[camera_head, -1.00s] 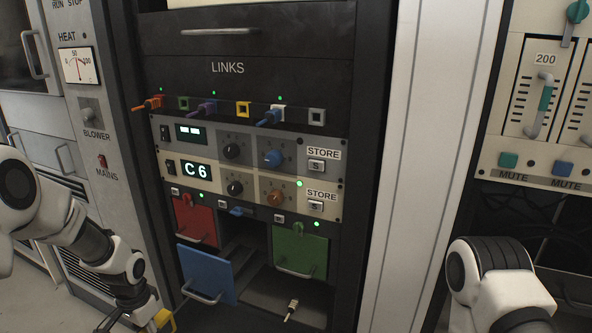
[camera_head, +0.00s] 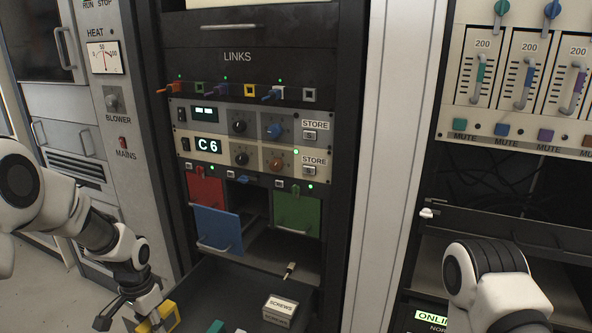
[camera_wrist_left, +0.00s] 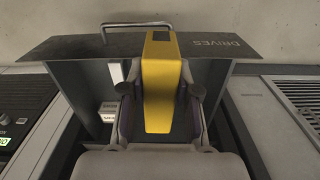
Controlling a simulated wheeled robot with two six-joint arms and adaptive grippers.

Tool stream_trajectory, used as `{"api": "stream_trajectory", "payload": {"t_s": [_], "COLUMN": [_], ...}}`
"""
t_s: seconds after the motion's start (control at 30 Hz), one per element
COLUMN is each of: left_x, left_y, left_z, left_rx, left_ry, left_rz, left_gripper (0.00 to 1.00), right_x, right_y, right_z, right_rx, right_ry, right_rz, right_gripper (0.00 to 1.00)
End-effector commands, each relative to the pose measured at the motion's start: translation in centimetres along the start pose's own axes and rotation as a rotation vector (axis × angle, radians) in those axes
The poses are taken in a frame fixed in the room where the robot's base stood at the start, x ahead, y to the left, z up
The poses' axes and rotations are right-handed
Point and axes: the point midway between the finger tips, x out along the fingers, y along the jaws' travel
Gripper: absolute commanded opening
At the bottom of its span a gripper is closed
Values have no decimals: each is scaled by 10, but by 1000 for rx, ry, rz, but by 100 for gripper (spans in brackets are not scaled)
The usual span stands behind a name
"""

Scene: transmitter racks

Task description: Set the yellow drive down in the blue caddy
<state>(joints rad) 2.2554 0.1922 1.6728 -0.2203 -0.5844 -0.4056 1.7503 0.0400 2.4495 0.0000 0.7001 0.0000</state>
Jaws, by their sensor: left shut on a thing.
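My left gripper (camera_wrist_left: 161,100) is shut on the yellow drive (camera_wrist_left: 160,55), with one finger on each side of it. In the head view the yellow drive (camera_head: 168,316) shows at the bottom left, below my left wrist, by the open drawer. The blue caddy (camera_head: 217,228) is in the lower rack, below the red one; its blue front with a bar handle stands out from the rack. The gripper and drive are apart from it, lower and to its left. My right arm shows at the right, but its gripper is out of view.
A red caddy (camera_head: 206,187) and a green caddy (camera_head: 297,212) flank an opening. A small metal plug (camera_head: 289,270) sticks out nearby.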

Motion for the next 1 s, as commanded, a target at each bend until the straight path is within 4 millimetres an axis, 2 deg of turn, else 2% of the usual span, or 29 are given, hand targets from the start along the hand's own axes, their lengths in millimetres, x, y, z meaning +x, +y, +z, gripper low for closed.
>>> {"api": "stream_trajectory", "payload": {"t_s": [0.03, 0.17, 0.33, 0.53, 0.67, 1.0], "left_x": [-1, -12, -24, -28, -26, -76], "left_y": [5, 24, 63, 108, 124, 125], "left_z": [-7, -20, -32, -29, -24, -21], "left_rx": [11, 10, -69, -269, -431, -442], "left_ry": [2, 2, 1, -2, 0, 0], "left_rz": [-4, -5, -6, -4, -2, 3], "left_gripper": [0, 0, 0, 0, 0, 0], "right_x": [8, 21, 37, 43, 42, -29], "right_y": [0, 0, 0, 0, 0, 0], "right_z": [0, 0, 0, 0, 0, 0], "right_rx": [0, 0, 0, 0, 0, 0], "right_ry": [0, -1, -1, -1, -1, -1], "right_rz": [0, 0, 0, 0, 0, 0], "right_gripper": [0, 0, 0, 0, 0, 0]}}
